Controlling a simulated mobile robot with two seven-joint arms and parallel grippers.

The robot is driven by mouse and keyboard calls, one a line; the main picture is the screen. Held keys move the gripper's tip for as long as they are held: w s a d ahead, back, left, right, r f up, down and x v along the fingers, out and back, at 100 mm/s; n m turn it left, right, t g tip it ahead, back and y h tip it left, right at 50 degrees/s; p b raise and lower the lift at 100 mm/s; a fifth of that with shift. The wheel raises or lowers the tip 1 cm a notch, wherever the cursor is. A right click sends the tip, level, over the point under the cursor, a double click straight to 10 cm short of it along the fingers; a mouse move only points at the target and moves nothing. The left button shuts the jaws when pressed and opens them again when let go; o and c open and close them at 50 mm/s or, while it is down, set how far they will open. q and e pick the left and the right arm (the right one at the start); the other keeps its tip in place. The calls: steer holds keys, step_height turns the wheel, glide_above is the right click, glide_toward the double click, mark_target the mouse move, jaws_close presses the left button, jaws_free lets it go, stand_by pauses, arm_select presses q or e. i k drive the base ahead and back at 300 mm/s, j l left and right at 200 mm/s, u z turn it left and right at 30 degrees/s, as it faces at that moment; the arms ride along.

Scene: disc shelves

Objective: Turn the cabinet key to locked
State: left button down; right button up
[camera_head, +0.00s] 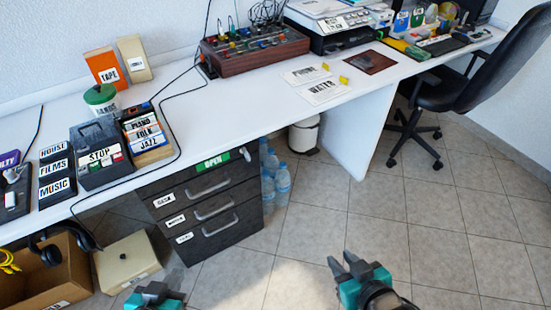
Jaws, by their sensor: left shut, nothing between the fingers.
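The dark drawer cabinet (165,200) stands under the white desk, with three labelled drawers and grey handles. A green strip reading OPEN (212,162) is on its top front edge. A small key (245,154) shows at the right end of that strip; its exact angle is too small to tell. My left gripper (155,291) is at the bottom edge, below and left of the cabinet, shut and empty. My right gripper (343,264) is over the floor, right of and below the cabinet, with its dark fingers apart and nothing between them. Both are well away from the key.
The white desk (215,105) overhangs the cabinet. Water bottles (282,184) stand right of it. A cardboard box (70,275) and a beige box (125,262) are on the floor to its left. An office chair (450,95) is at right. The tiled floor in front is clear.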

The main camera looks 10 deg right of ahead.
mark_target(247, 155)
steer(key=i+j+u, duration=0.5)
steer(key=u, duration=0.15)
steer(key=i, duration=0.05)
